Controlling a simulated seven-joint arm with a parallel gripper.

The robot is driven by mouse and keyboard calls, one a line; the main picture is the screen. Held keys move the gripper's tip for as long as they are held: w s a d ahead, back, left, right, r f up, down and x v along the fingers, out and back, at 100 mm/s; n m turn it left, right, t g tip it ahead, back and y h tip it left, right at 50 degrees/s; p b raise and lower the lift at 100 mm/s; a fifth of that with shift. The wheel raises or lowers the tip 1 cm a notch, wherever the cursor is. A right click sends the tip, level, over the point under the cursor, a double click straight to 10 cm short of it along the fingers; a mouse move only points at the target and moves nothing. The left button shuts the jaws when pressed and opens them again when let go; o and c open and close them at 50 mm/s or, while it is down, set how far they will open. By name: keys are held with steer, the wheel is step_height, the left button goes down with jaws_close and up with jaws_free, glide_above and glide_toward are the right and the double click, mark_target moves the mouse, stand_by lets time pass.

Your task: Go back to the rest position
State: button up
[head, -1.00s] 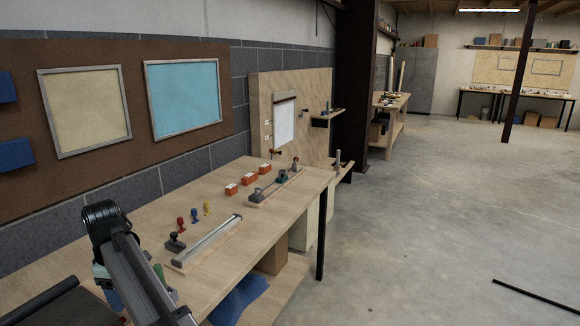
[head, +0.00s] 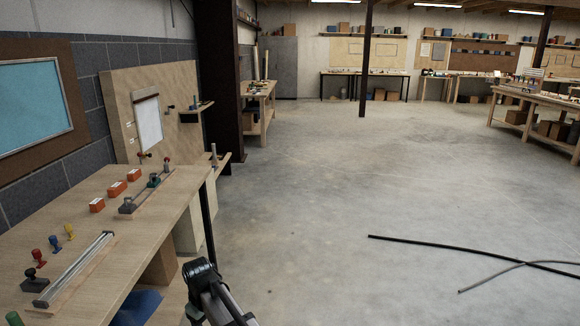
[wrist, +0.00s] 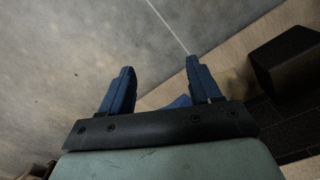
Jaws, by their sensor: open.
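My gripper (wrist: 158,85) shows in the wrist view with its two blue fingers apart and nothing between them. Concrete floor and a pale wooden edge lie beyond the fingers. In the head view only a dark arm link of mine shows at the bottom, right of the workbench (head: 120,270); the gripper itself is out of that view.
The workbench at left holds a rail (head: 75,268), several coloured stamps (head: 54,243), orange boxes (head: 116,188) and a second fixture (head: 145,193). A dark column (head: 218,80) stands behind it. Black cable (head: 440,244) lies on the floor. The middle floor is clear.

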steer(key=s+d+f+m, duration=0.2)
steer(key=d+f+m, duration=0.25)
steer(key=d, duration=0.95)
steer(key=s+d+f+m, duration=0.2)
steer(key=d+f+m, duration=0.3)
steer(key=d, duration=1)
steer(key=s+d+f+m, duration=0.1)
steer(key=d+f+m, duration=0.35)
steer(key=d, duration=0.95)
steer(key=s+f+n+g, duration=0.1)
steer(key=s+f+g, duration=0.2)
steer(key=s+f, duration=0.7)
steer(key=s+f+n+g, duration=0.1)
steer(key=s+f+g, duration=0.2)
steer(key=s+f, duration=0.8)
steer(key=s, duration=0.9)
steer(key=shift+f+g, duration=0.3)
steer(key=shift+g, duration=0.1)
steer(key=shift+a, duration=0.1)
